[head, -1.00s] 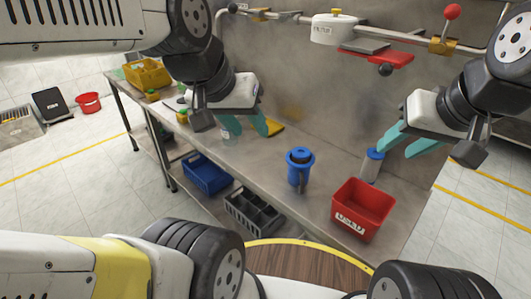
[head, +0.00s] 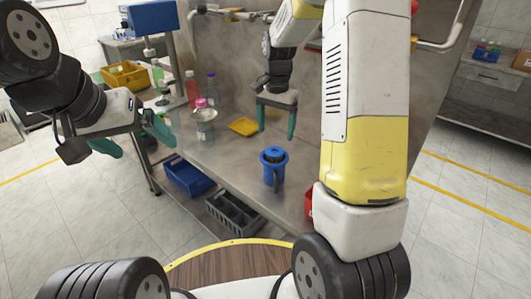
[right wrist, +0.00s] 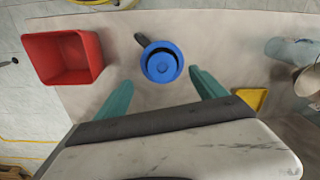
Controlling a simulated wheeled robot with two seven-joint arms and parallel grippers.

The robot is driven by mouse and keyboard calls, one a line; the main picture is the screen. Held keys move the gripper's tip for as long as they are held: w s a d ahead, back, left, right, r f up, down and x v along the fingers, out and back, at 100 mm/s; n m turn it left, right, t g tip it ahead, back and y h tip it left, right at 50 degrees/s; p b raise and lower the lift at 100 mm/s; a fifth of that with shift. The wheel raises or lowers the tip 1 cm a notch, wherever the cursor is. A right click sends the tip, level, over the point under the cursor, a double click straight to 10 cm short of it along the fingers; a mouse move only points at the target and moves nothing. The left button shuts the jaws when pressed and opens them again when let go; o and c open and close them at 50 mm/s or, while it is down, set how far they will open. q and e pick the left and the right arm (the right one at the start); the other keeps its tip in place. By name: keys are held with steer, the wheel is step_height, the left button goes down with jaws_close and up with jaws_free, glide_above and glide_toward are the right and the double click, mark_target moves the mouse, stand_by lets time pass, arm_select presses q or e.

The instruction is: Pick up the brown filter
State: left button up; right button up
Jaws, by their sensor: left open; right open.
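A small pale beige-brown piece, possibly the brown filter (right wrist: 310,80), shows at the right edge of the right wrist view, cut off by the frame. In the head view a similar pale piece (head: 205,114) sits at the top of a clear vessel on the bench; its shape is hard to make out. My right gripper (head: 276,122) is open and empty above the bench, behind the blue lidded pot (head: 273,165). In the right wrist view the pot (right wrist: 162,63) lies between and beyond the open fingers. My left gripper (head: 135,140) is open and empty at the bench's left.
A red bin (right wrist: 65,57) stands beside the pot. A yellow tray (head: 243,126) lies near the wall. Bottles (head: 192,88) stand behind the clear vessel. A blue crate (head: 187,177) and a grey divided crate (head: 233,215) sit below the bench's front edge.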

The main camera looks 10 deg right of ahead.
mark_target(274, 151)
steer(key=f, duration=0.8)
steer(key=shift+w+f, duration=0.3)
steer(key=shift+w, duration=0.1)
jaws_close()
